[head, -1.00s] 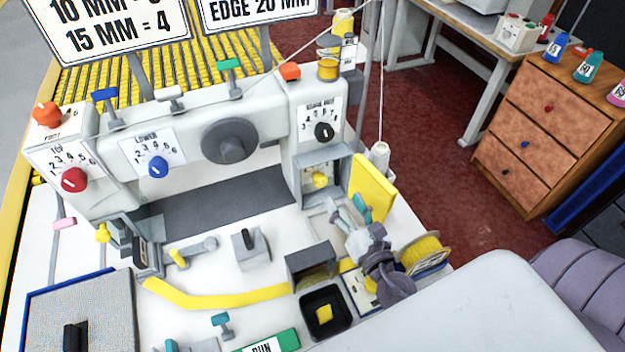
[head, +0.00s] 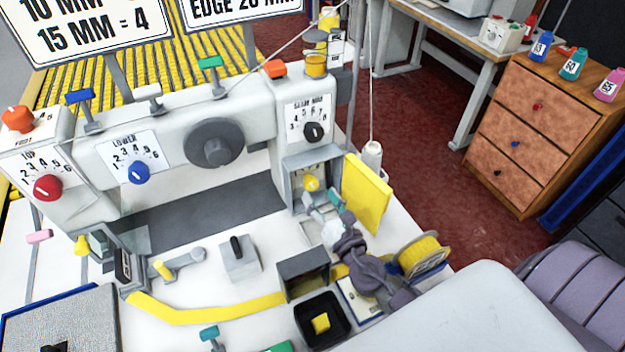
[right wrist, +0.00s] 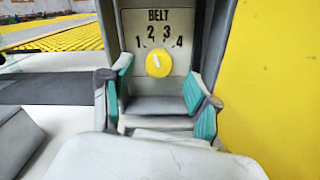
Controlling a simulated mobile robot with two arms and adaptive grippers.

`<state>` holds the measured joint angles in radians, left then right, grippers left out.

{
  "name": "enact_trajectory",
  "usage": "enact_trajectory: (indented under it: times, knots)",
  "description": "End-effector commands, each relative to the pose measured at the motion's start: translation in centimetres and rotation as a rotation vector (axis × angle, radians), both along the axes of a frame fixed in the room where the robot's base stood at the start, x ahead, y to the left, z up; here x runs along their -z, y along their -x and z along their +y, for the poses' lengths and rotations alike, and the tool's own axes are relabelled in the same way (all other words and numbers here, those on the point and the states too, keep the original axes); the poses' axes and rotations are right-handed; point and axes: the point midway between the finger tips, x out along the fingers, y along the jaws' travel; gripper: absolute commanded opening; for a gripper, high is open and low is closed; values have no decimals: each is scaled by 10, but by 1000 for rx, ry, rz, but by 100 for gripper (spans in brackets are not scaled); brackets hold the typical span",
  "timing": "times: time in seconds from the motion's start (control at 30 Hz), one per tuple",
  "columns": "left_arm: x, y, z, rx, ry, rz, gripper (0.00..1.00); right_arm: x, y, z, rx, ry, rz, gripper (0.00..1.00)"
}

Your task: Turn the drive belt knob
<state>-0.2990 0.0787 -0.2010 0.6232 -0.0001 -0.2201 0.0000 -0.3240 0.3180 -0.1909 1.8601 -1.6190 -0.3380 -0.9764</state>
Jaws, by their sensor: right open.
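The drive belt knob is the round yellow knob (head: 311,183) inside an open compartment at the right end of the white machine (head: 255,128). In the right wrist view the knob (right wrist: 158,63) sits below the word BELT on a dial marked 1 to 4. Its pale mark points up and slightly left, roughly toward 2. My right gripper (head: 326,199) is at the compartment's mouth, just in front of the knob. In the right wrist view its teal-padded fingers (right wrist: 162,92) are spread apart with nothing between them. My left gripper is not in view.
The compartment's yellow door (head: 367,193) stands open just right of my right gripper. A yellow spool (head: 421,254), a white thread cone (head: 372,155) and a black tray (head: 304,322) are nearby. A grey box (head: 302,274) stands below the compartment.

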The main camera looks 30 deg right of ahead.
Motion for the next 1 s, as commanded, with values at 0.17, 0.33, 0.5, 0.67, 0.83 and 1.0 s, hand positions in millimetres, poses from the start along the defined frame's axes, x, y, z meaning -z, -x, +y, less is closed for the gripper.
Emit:
enact_trajectory:
  times: [0.17, 0.33, 0.5, 0.67, 0.83, 1.0]
  knots:
    - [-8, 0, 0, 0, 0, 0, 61, -1, -32, -2, 1, -1, -1, 61]
    - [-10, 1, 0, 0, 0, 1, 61, 0, -47, -2, -1, 0, 0, 61]
    - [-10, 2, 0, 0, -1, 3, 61, 1, -51, -3, -1, 0, 2, 61]
    - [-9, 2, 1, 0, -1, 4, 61, 1, -50, -3, -1, 0, 2, 61]
    - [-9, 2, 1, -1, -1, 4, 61, 1, -50, -3, 0, 0, 1, 36]
    - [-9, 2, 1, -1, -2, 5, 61, 1, -50, -3, 0, 0, 1, 7]
